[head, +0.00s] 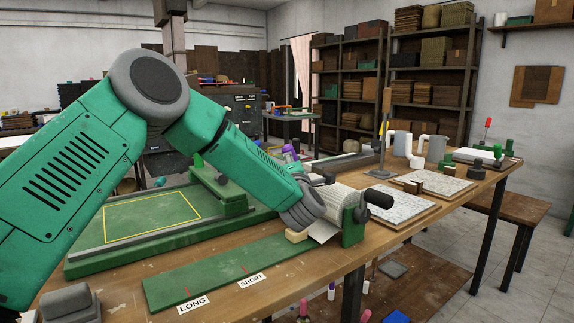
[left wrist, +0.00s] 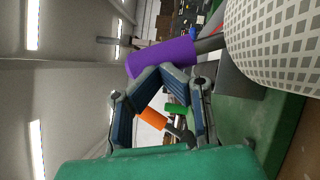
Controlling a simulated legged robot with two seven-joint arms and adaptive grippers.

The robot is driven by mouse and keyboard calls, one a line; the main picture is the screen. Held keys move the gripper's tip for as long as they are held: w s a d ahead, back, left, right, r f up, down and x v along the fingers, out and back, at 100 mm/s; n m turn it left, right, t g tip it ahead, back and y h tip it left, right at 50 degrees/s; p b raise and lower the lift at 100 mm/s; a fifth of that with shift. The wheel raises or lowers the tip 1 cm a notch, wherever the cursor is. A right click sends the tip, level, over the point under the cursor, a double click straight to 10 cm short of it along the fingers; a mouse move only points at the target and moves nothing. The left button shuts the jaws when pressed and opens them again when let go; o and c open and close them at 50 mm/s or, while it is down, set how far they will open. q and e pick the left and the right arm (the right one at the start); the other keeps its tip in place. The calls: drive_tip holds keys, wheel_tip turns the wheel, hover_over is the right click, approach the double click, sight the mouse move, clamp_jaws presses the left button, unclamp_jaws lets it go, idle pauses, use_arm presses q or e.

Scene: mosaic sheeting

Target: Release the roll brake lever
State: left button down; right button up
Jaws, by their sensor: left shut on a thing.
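The lever's purple grip (left wrist: 165,58) fills the upper middle of the left wrist view, and a small part of it (head: 290,152) shows behind my left arm in the head view. My left gripper (left wrist: 163,72) is closed on the purple grip, with its two dark fingers converging there. In the head view my arm mostly hides the gripper. The pale patterned sheet roll (left wrist: 275,45) is close beside it in the wrist view; the roll (head: 337,200) also shows in the head view at the right of my wrist. My right gripper is not in view.
A green board marked LONG and SHORT (head: 225,268) lies on the wooden bench in front. A green bed with a yellow outline (head: 150,217) is behind my arm. A black-knobbed crank (head: 378,199) sticks out at the roll's right end. Mosaic sheets (head: 435,186) lie farther right.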

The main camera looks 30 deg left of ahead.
use_arm(q)
drive_tip(key=w+r+m+p, duration=0.1)
drive_tip(key=p, duration=0.1)
drive_tip(key=w+m+g+h+p, duration=0.1)
drive_tip(key=p, duration=0.1)
drive_tip(key=w+r+m+p, duration=0.1)
drive_tip(key=m+p, duration=0.1)
drive_tip(key=p, duration=0.1)
drive_tip(key=shift+w+d+r+g+h, duration=0.2)
drive_tip(key=shift+d+r+g+h, duration=0.1)
drive_tip(key=shift+g+h, duration=0.1)
drive_tip(key=shift+w+d+m+p, duration=0.1)
drive_tip(key=shift+w+m+p, duration=0.15)
drive_tip(key=shift+m+p, duration=0.05)
drive_tip(key=shift+w+d+m+g+p, duration=0.2)
drive_tip(key=shift+w+m+g+p, duration=0.1)
drive_tip(key=shift+w+m+g, duration=0.15)
drive_tip(key=shift+w+d, duration=0.2)
drive_tip(key=shift+w, duration=0.4)
drive_tip(key=shift+t, duration=0.25)
